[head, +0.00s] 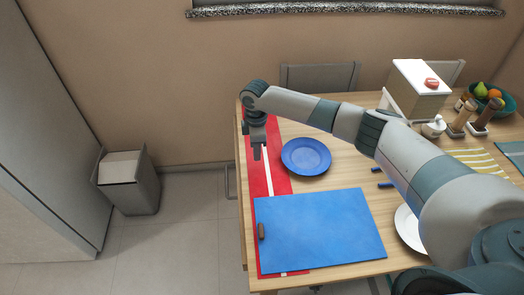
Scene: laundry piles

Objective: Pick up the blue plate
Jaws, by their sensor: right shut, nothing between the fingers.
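The blue plate (306,156) lies on the wooden table, its left edge close to or over the red runner. My right arm reaches in from the right and arches over the table. My right gripper (257,152) points down over the red runner, just left of the plate and apart from it. It is shut and empty. My left gripper is out of view.
A large blue mat (320,230) with a small brown object (261,231) at its left edge covers the front of the table. A white plate (408,228) is partly hidden by my arm. The red runner (263,180) lies along the left edge. A fruit bowl (496,100) stands at the back right.

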